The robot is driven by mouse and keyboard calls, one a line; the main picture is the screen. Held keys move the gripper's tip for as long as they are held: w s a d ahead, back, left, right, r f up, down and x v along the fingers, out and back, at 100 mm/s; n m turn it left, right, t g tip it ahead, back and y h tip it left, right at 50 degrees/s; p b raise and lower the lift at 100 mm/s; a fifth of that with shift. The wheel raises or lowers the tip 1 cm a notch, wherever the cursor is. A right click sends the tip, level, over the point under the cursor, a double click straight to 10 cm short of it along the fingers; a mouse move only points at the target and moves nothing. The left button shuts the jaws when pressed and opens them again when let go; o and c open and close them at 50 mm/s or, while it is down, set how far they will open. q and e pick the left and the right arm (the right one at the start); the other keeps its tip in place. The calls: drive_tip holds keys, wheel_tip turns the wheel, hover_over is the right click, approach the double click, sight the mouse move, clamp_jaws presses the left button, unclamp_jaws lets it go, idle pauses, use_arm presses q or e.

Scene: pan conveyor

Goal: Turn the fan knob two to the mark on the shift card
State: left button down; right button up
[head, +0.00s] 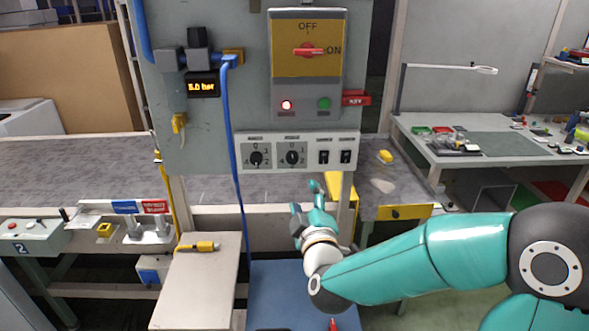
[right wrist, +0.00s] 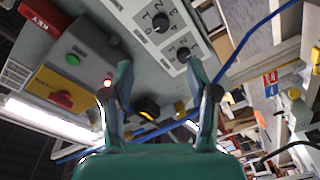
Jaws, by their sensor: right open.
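Two round black knobs sit side by side on a pale control strip (head: 298,140): a left knob (head: 256,158) and a right knob (head: 292,157). The right wrist view also shows the right knob (right wrist: 160,22) and the left knob (right wrist: 183,53), with numerals around them. The labels above them are too small to read, and I cannot tell the exact pointer settings. My right gripper (head: 306,196) is open and empty, below the strip and apart from the knobs. Its spread fingers (right wrist: 158,68) show in the right wrist view. I cannot make out a shift card. My left gripper is out of view.
Two black rocker switches (head: 335,157) sit right of the knobs. Above is a switch box with a red handle (head: 309,50); a red key tag (head: 356,98) juts from its right. A blue cable (head: 234,150) hangs left of the strip. The grey bench (head: 90,163) runs behind.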

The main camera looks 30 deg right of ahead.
sight(293, 161)
drive_tip(key=p+x, duration=0.4)
drive_tip(key=x, duration=1.2)
drive_tip(key=shift+w+d, duration=0.1)
drive_tip(key=shift+w, duration=0.1)
drive_tip(key=shift+c, duration=0.3)
drive_tip(key=shift+f, duration=0.1)
clamp_jaws()
